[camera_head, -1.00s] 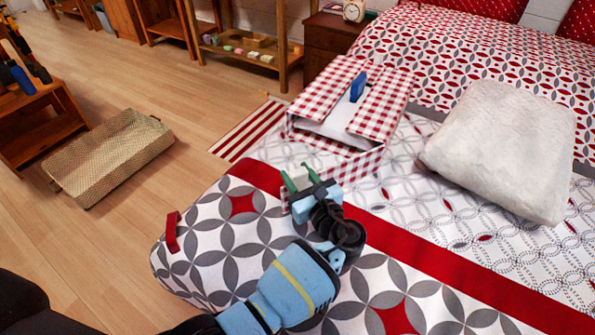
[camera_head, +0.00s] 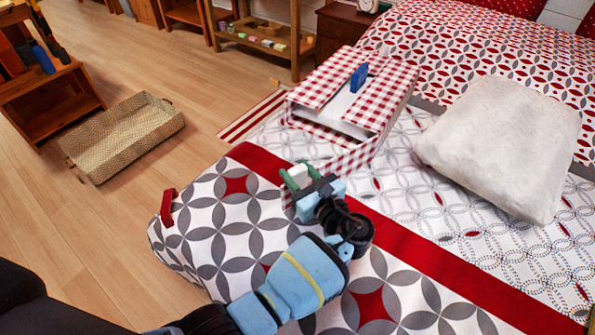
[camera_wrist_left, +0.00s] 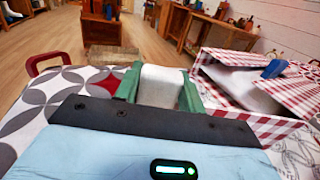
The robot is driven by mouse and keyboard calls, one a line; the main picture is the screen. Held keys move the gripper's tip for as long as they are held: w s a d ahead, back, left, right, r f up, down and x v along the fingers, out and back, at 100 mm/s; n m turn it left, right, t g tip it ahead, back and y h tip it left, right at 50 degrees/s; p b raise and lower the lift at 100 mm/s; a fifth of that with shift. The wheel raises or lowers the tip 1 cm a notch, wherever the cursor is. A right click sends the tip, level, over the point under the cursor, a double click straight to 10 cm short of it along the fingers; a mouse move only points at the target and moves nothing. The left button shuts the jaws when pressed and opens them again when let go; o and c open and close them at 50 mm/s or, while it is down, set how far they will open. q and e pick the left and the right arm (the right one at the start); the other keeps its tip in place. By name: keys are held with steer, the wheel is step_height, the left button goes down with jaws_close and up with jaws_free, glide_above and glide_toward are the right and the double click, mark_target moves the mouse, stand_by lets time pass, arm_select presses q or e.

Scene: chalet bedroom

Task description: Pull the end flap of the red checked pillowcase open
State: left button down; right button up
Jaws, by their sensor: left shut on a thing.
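The red checked pillowcase (camera_head: 396,112) lies on the bed, its mouth gaping with white inside. A blue piece (camera_head: 359,78) stands upright at its top, and also shows in the left wrist view (camera_wrist_left: 274,68). A checked strip reaches from its near side toward my left gripper (camera_head: 296,178). The gripper's green fingers are shut on the end flap, which shows as a white piece between them in the left wrist view (camera_wrist_left: 163,86). The pillowcase stands to the right of the fingers there (camera_wrist_left: 225,100). The gripper body hides part of the flap. My right gripper is out of view.
A white pillow (camera_head: 500,148) lies on the bed to the right of the pillowcase. A red loop (camera_head: 168,207) sits at the bed's left edge. A woven basket (camera_head: 125,135) stands on the open wooden floor.

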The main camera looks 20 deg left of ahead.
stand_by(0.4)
arm_select(q)
steer(key=c, duration=0.8)
jaws_free()
steer(key=shift+c, duration=0.2)
